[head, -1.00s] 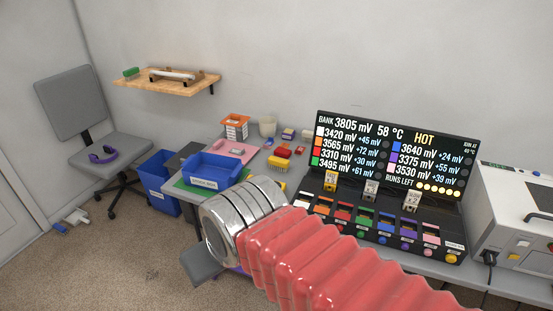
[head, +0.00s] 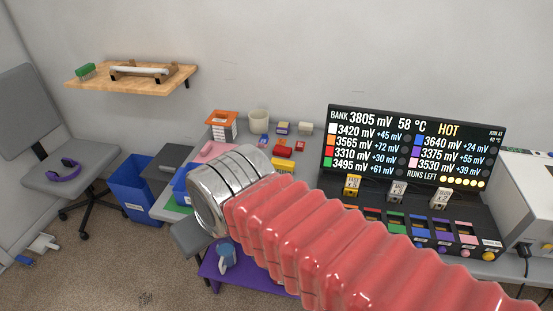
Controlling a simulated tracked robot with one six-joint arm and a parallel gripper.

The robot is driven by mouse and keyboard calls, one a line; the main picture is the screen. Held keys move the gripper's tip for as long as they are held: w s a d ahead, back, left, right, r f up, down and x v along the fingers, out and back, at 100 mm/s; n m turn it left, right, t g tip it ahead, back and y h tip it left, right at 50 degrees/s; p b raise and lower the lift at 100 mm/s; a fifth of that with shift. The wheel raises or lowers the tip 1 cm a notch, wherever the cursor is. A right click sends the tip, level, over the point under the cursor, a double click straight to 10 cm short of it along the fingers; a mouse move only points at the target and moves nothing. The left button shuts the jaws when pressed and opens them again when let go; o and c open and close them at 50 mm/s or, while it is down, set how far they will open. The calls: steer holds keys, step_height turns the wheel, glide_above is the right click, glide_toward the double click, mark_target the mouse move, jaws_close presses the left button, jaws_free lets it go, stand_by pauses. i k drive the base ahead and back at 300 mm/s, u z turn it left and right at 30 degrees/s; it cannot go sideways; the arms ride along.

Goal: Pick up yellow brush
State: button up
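A small yellow block-like object (head: 283,166) lies on the grey desk, in front of a red one (head: 283,151). It may be the yellow brush, but no bristles can be made out at this size. A smaller block with some yellow (head: 283,127) lies farther back. My arm, a silver wrist behind a red ribbed sleeve, reaches across the lower middle of the head view.
A black display panel (head: 415,146) with coloured slots stands at the right. An orange holder (head: 222,123) and beige cup (head: 258,121) stand at the back. A green-topped brush-like object (head: 85,71) sits on the wooden wall shelf (head: 120,84). A blue bin (head: 130,189) stands left.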

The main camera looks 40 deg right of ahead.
mark_target(282, 166)
steer(key=z, duration=0.1)
steer(key=i, duration=0.9)
steer(key=z, duration=0.1)
